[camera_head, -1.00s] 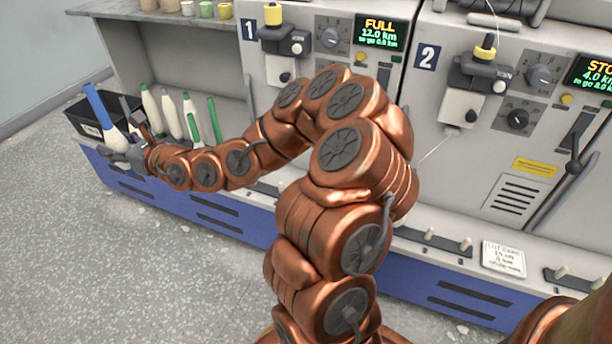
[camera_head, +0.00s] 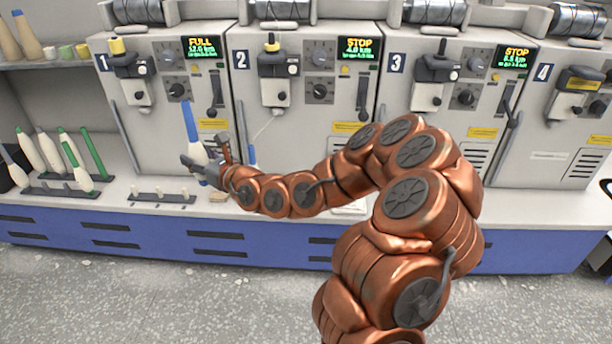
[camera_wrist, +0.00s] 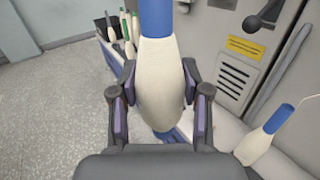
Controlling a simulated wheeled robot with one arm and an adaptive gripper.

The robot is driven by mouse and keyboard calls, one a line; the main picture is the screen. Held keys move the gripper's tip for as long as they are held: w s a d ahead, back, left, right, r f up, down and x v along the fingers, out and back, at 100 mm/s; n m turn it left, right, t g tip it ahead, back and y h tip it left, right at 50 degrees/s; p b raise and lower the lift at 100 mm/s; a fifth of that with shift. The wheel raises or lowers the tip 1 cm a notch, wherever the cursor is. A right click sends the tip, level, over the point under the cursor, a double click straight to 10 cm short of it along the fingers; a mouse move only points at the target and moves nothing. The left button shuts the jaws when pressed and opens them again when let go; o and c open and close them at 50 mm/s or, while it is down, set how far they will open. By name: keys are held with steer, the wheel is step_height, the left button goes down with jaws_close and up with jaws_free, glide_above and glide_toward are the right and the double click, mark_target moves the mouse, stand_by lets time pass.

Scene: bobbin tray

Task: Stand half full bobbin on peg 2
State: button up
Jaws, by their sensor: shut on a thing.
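My gripper (camera_head: 206,166) is shut on a bobbin (camera_head: 191,122) with a blue tube top and cream yarn wound on its lower part. The bobbin is upright, above the ledge in front of unit 1. In the wrist view the bobbin (camera_wrist: 160,88) sits between both fingers (camera_wrist: 160,105); its foot is mostly hidden. A dark rail (camera_head: 150,200) with several short pale pegs lies on the ledge, left of and below my gripper. No numbers show on the pegs, so I cannot tell which is peg 2.
Another blue-topped bobbin (camera_wrist: 262,135) stands to the right, with a thread running up from it. Several white and green bobbins (camera_head: 50,150) stand at the far left. Units with levers rise behind the ledge (camera_head: 110,196). The floor (camera_head: 150,290) in front is clear.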

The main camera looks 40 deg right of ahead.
steer(key=w+d+f+m+h+b, duration=0.1)
steer(key=d+f+b, duration=0.1)
steer(key=d+f, duration=0.5)
steer(key=d+f+h+b, duration=0.15)
steer(key=d+f, duration=0.25)
steer(key=d, duration=0.6)
steer(key=w+d+f+m+h+b, duration=0.1)
steer(key=d+f, duration=0.4)
steer(key=d, duration=0.4)
steer(key=shift+t, duration=0.3)
steer(key=shift+s+a+f+b, duration=0.15)
steer(key=shift+f+b, duration=0.75)
steer(key=shift+f, duration=0.45)
steer(key=shift+s+f+b, duration=0.1)
steer(key=shift+f+b, duration=0.75)
steer(key=shift+f, duration=0.5)
steer(key=shift+p, duration=0.75)
steer(key=shift+f, duration=0.55)
steer(key=o, duration=0.9)
steer(key=shift+s, duration=0.15)
